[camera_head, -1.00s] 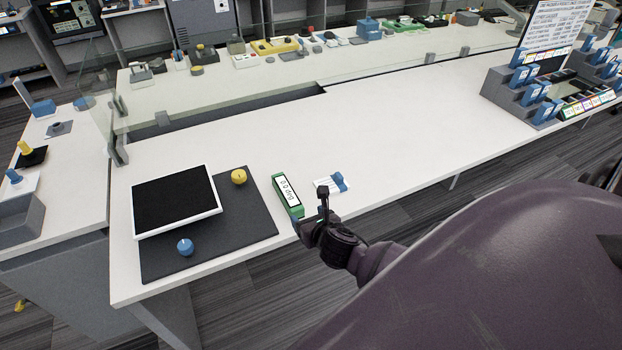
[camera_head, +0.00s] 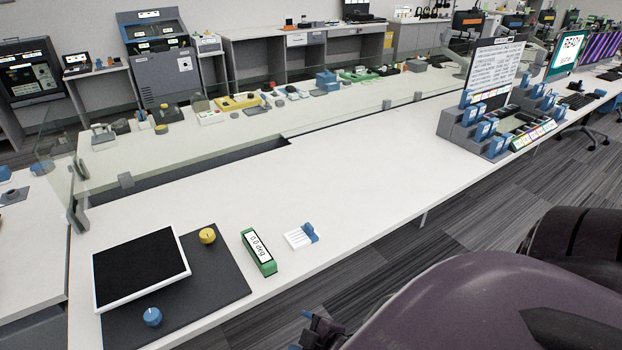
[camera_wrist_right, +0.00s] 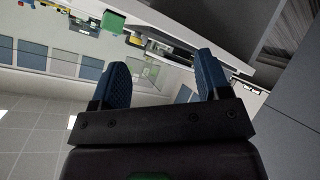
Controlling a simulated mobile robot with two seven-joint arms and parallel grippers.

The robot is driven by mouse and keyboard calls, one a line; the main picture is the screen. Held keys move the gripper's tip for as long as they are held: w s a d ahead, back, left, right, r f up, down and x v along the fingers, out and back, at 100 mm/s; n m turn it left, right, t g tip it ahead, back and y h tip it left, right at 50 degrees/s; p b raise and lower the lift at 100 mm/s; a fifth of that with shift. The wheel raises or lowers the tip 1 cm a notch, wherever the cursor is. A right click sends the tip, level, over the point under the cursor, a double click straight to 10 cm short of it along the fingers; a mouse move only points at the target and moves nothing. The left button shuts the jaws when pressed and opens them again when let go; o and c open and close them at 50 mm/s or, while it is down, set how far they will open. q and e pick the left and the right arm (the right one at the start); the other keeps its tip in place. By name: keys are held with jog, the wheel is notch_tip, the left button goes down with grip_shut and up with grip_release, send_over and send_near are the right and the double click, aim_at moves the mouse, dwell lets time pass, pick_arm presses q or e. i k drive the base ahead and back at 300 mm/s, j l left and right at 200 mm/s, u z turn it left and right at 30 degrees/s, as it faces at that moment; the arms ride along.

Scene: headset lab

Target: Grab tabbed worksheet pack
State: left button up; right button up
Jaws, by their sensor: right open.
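The tabbed worksheet pack (camera_head: 297,238) looks like a small white sheet pack with a blue tab (camera_head: 310,231). It lies flat on the white table near its front edge in the head view, just right of a green device. My right gripper (camera_head: 312,325) shows small at the bottom of the head view, beyond the table's front edge and below the pack, partly cut off. In the right wrist view its blue-padded fingers (camera_wrist_right: 163,72) stand apart with nothing between them. I cannot make out the pack in the wrist view. My left gripper does not show.
The green device reading "0.0 deg" (camera_head: 259,252) lies close left of the pack. A dark mat (camera_head: 215,268) holds a black-screened tablet (camera_head: 140,268), a yellow knob (camera_head: 207,236) and a blue knob (camera_head: 152,317). The white table (camera_head: 350,180) is clear behind the pack.

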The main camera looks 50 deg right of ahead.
aim_at(298, 238)
jog(key=z, duration=1.4)
jog(key=i+l, duration=0.1)
jog(key=l, duration=0.3)
jog(key=i+l, duration=0.15)
jog(key=l, duration=0.25)
jog(key=i+l, duration=0.1)
jog(key=l, duration=0.3)
jog(key=l+u, duration=0.3)
jog(key=i+l+u, duration=0.1)
jog(key=l+u, duration=0.25)
